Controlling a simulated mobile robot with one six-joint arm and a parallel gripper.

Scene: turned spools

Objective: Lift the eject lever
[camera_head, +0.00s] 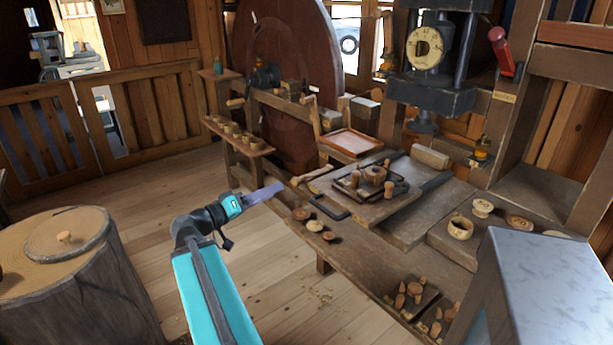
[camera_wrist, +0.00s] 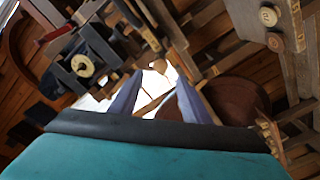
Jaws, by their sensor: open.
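A red-handled lever (camera_head: 501,50), which looks like the eject lever, sits on the right side of the dark press (camera_head: 434,95), with a small yellow label below it. The label is too small to read. In the wrist view the red handle (camera_wrist: 56,32) shows at the upper left, beside the press with its round dial (camera_wrist: 83,66). My gripper (camera_head: 270,191) is near the front left edge of the workbench, far to the left of and below the lever. In the wrist view its two purple fingers (camera_wrist: 158,92) are apart with nothing between them.
The workbench (camera_head: 405,235) carries a dark tray (camera_head: 345,188) with turned pieces, loose discs and spools. A large brown wheel (camera_head: 285,45) stands behind. A stump (camera_head: 70,290) is at left. A wooden post and shelf stand right of the lever. Floor left of the bench is clear.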

